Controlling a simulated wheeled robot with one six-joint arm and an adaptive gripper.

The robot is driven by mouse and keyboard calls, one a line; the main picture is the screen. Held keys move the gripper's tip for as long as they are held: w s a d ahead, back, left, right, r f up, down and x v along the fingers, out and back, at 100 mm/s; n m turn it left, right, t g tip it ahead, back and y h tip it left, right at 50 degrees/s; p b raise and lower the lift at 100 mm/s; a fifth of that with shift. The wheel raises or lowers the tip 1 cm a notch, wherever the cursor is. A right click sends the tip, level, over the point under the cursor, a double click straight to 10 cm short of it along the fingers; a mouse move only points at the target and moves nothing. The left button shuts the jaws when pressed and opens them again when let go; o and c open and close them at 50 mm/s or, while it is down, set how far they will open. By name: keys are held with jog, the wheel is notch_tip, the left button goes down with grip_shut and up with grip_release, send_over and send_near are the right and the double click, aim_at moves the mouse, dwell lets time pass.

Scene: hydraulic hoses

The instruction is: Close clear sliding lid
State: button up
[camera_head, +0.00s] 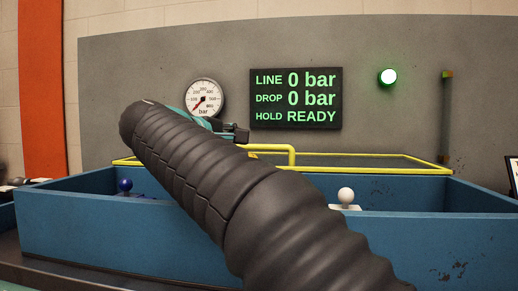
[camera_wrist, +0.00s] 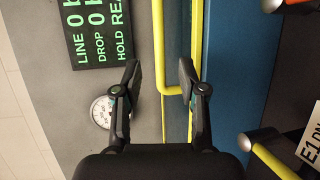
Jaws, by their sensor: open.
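The clear lid has a yellow frame (camera_head: 400,157) and lies over the far part of a blue box (camera_head: 110,225). The near part of the box is uncovered. A yellow handle (camera_head: 293,155) rises from the lid frame. In the wrist view the handle (camera_wrist: 160,45) runs between my open fingers, beside the yellow frame bar (camera_wrist: 197,40). My gripper (camera_wrist: 158,64) looks empty, with a finger on each side of the handle; I cannot tell whether either touches it. In the head view my arm hides most of my gripper (camera_head: 238,133) and part of the lid.
A white knob (camera_head: 346,196) and a blue knob (camera_head: 125,186) show inside the box. Behind stand a grey panel with a gauge (camera_head: 203,97), a display (camera_head: 296,98) reading 0 bar and READY, and a lit green lamp (camera_head: 387,77).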

aim_at(258, 147)
jog(key=x, duration=0.9)
jog(key=shift+w+d, duration=0.2)
jog(key=shift+w, duration=0.05)
grip_shut()
